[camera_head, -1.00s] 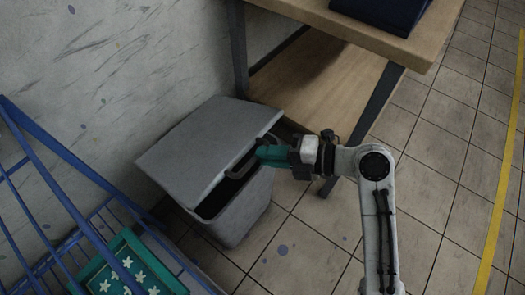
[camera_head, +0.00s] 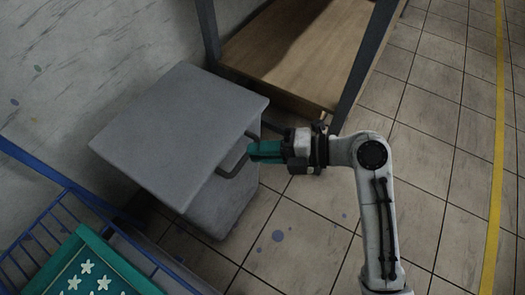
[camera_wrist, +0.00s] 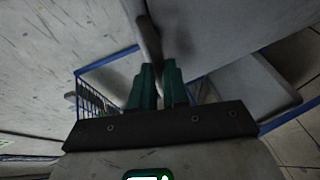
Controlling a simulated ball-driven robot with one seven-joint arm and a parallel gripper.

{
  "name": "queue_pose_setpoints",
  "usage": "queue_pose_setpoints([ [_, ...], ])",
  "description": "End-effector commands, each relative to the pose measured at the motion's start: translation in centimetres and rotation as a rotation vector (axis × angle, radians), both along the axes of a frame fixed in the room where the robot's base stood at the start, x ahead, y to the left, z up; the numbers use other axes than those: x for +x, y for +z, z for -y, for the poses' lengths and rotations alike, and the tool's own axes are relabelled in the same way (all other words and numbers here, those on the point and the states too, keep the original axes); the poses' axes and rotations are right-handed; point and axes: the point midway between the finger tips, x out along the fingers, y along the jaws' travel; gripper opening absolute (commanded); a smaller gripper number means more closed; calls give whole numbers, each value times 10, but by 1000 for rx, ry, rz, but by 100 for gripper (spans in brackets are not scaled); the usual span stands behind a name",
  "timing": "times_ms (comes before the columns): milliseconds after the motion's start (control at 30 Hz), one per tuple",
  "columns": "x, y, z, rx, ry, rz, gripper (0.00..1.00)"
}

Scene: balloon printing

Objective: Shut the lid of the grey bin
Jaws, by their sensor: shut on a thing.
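The grey bin (camera_head: 222,209) stands on the tiled floor by the wall. Its flat grey lid (camera_head: 180,128) covers the top, and no dark opening shows in the head view. I cannot tell whether the lid is fully down. A dark grey looped handle (camera_head: 233,168) sticks out from the lid's front edge. My gripper (camera_head: 252,152), with teal fingers, is shut on this handle. In the wrist view, the handle (camera_wrist: 151,42) runs to the fingertips of my gripper (camera_wrist: 159,75), and the fingers hide part of it.
A blue wire cart (camera_head: 45,236) with a teal, star-patterned item (camera_head: 92,270) stands at the lower left. A wooden bench shelf (camera_head: 290,55) with dark legs stands behind the bin. The tiled floor (camera_head: 430,100) at the right is clear.

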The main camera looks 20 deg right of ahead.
Motion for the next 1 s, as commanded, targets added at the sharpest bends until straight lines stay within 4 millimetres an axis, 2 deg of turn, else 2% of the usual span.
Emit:
queue_pose_setpoints([
  [33,-3,-20,1,-11,0,-35,0],
  [500,-5,-25,0,-12,3,-41,0],
  [533,-5,-25,0,-12,3,-41,16],
  [767,-4,-24,0,-12,2,-41,38],
  [800,-4,-24,0,-13,2,-40,40],
  [1000,-4,-23,1,-12,2,-39,40],
])
